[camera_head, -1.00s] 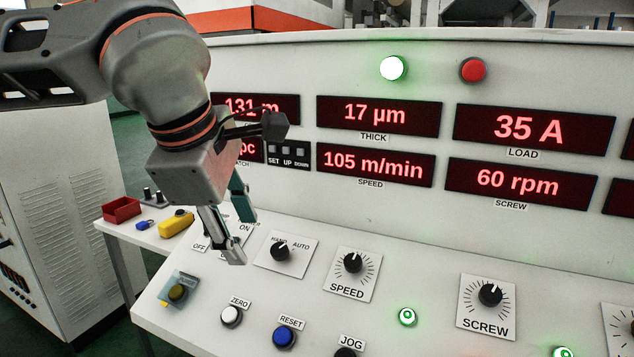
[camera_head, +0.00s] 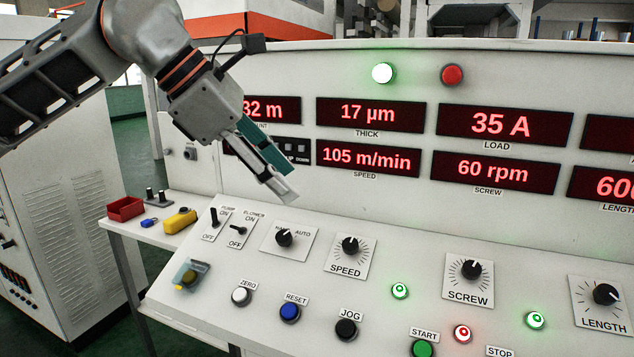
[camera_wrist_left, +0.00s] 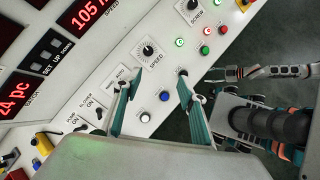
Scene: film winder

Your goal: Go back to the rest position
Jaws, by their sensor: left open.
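My left gripper (camera_head: 278,183) is raised in front of the lower displays, above the console's sloping panel (camera_head: 370,290). In the left wrist view its two teal-lined fingers (camera_wrist_left: 155,90) are apart, with nothing between them. It appears clear of the controls. My right arm shows at the right of the left wrist view; what looks like its gripper (camera_wrist_left: 250,72) is there, but its jaw state is unclear. The pump switch (camera_head: 214,217) and blower switch (camera_head: 238,230) are uncovered. Part of the count display (camera_head: 270,110) is hidden behind my left gripper.
The panel has a mode knob (camera_head: 284,238), a speed knob (camera_head: 350,245), a screw knob (camera_head: 471,269) and a length knob (camera_head: 606,294). A red bin (camera_head: 126,209) and a yellow object (camera_head: 180,221) sit on the side table. A green lamp (camera_head: 383,73) is lit.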

